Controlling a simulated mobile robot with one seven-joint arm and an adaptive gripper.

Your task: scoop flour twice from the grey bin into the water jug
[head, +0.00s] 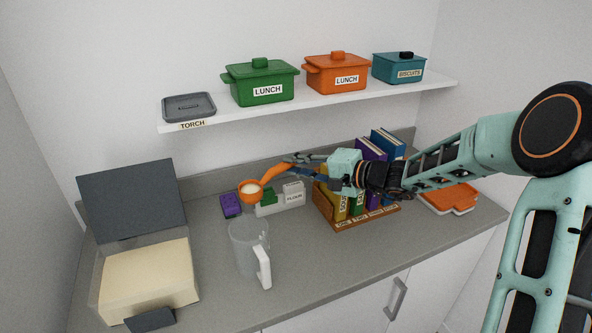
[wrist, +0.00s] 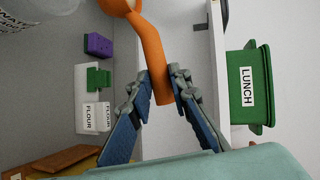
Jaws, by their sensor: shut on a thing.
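An orange scoop (head: 250,192) is held by its handle in my gripper (head: 292,165). Its bowl holds something whitish and appears roughly level, in the air beyond the jug. In the wrist view the scoop handle (wrist: 155,62) runs between the two fingertips (wrist: 166,88), and the bowl is cut off at the top edge. The clear water jug (head: 246,236) stands upright on the counter with its white handle toward the front; how full it is I cannot tell. The grey bin (head: 128,200) is at the left, its lid raised and pale cream flour (head: 150,272) showing.
A purple block (head: 230,205), a green item (head: 268,197) and a FLOUR-labelled box (head: 293,194) stand at the back. A wooden book rack (head: 345,222) and an orange-white tray (head: 448,198) lie right. A shelf (head: 310,100) with lidded pots hangs above. The front-middle counter is clear.

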